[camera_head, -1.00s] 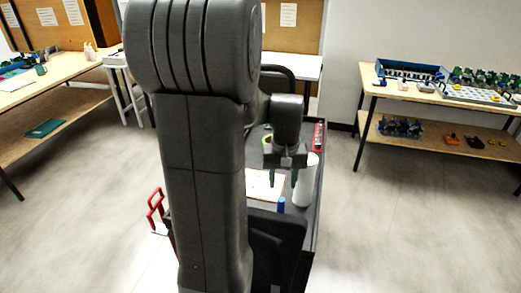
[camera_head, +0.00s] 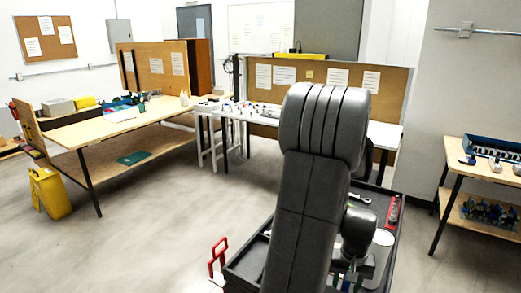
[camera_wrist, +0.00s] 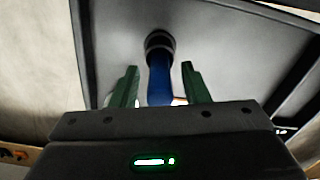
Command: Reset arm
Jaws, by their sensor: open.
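My gripper (camera_head: 347,281) hangs low at the bottom right of the head view, over a dark tray, partly hidden by my arm. In the wrist view my gripper (camera_wrist: 160,84) is open, with its two green fingers apart. A blue cylinder with a black end (camera_wrist: 160,72) shows between the fingers in that view. I cannot tell how far it is from them, but neither finger visibly touches it. My grey arm rises in front of the tray in the head view.
The dark tray (camera_head: 246,270) holds a white cylinder (camera_head: 380,255) beside my gripper, and a red handle (camera_head: 217,257) stands at its left. A wooden workbench (camera_head: 120,138) with a yellow bin (camera_head: 50,192) is at left. Another table (camera_head: 480,176) stands at right. Open floor lies at left.

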